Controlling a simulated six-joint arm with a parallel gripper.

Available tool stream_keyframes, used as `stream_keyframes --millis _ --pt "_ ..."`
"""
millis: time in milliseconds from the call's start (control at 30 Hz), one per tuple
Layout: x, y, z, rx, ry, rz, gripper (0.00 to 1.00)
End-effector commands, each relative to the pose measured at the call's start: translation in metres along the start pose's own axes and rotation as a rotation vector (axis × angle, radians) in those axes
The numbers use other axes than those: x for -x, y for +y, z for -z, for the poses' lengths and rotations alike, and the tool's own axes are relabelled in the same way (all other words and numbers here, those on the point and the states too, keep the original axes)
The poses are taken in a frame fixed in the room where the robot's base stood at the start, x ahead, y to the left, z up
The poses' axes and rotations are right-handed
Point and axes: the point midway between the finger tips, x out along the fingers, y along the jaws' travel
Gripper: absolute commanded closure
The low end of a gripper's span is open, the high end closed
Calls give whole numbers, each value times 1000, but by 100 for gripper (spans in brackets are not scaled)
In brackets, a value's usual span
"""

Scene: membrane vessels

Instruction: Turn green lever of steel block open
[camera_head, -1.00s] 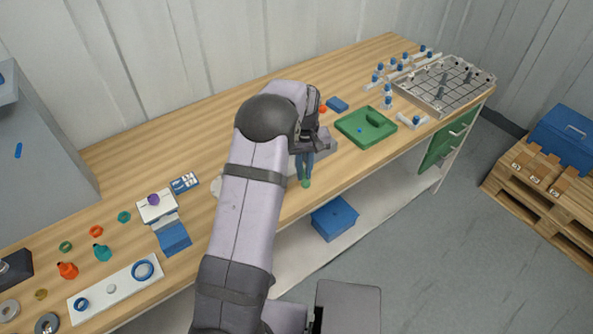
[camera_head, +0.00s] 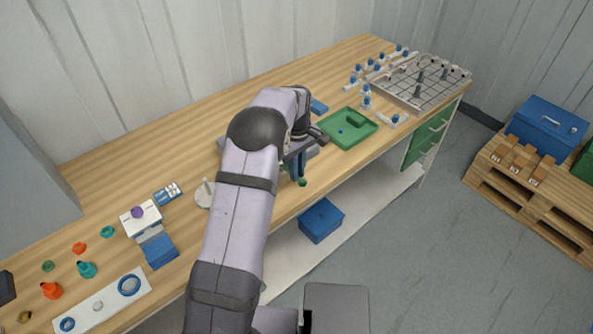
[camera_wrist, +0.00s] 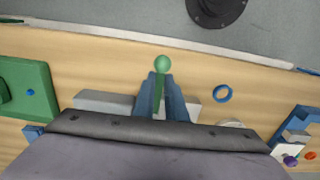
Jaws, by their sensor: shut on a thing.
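The steel block (camera_wrist: 106,102) is a grey bar lying across the bench in the wrist view, partly hidden behind my fingers. In the head view my arm hides most of it. The green lever ends in a round green knob (camera_wrist: 162,63), which points toward the bench's front edge. My gripper (camera_wrist: 161,82) is shut on the lever, with its two blue fingers on either side of the stem just behind the knob. In the head view the knob (camera_head: 303,183) shows just below my fingers (camera_head: 298,168). The lever's pivot is hidden.
A green tray (camera_head: 347,141) lies right of the block. A white stand with a round base (camera_head: 204,194) lies to the left, and a white box with a purple top (camera_head: 140,219) beyond it. A blue bin (camera_head: 321,220) sits on the lower shelf.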

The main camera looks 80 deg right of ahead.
Motion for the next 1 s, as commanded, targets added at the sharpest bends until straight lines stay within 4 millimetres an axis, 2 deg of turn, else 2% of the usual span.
stream_keyframes --millis 167,200,233,533,667,1000 --pt "2 2 0 6 2 -8 100" --pt "2 2 0 6 2 -8 81" --pt "2 2 0 6 2 -8 80" --pt "2 1 0 3 1 -5 80" --pt "7 2 1 2 1 -5 80" --pt "51 2 0 3 4 -9 80"
